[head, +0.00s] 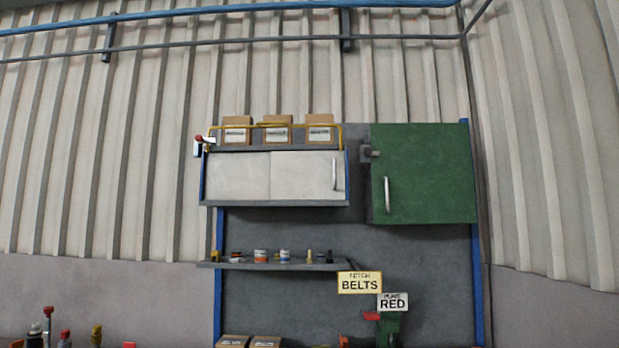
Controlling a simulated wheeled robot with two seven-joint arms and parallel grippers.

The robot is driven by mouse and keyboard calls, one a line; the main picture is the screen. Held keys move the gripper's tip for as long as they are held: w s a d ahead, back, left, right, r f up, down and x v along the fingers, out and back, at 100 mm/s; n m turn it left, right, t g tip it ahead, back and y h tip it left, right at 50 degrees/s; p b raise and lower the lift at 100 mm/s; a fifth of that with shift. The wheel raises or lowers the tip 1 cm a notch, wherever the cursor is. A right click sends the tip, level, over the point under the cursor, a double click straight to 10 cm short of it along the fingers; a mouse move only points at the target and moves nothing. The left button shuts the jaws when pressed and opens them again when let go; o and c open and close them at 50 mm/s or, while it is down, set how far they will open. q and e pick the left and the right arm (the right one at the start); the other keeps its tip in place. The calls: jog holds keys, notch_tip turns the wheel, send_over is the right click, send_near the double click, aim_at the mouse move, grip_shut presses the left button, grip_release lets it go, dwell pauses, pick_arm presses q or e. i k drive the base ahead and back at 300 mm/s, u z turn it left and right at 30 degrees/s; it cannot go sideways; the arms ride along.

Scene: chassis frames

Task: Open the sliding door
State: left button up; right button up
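A white wall cabinet (238,176) hangs at the centre of the head view. Its front has two pale panels side by side, with a seam between them. An upright metal handle (334,174) is on the right panel near its right end. The front looks closed. A green cabinet (428,172) hangs to its right, with an upright metal handle (387,195) near its left edge; it also looks closed. I cannot tell from this view alone which front slides. Neither of my grippers shows in the view.
Several cardboard boxes (277,130) stand on top of the white cabinet behind a yellow rail. A shelf (225,265) with small cans and jars is below. Signs reading BELTS (360,283) and RED (392,302) are lower right. Bottle tops (65,338) show at the bottom left.

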aim_at(307, 175)
jog(key=z, duration=1.35)
jog(key=i, duration=2.5)
jog(key=u, duration=2.05)
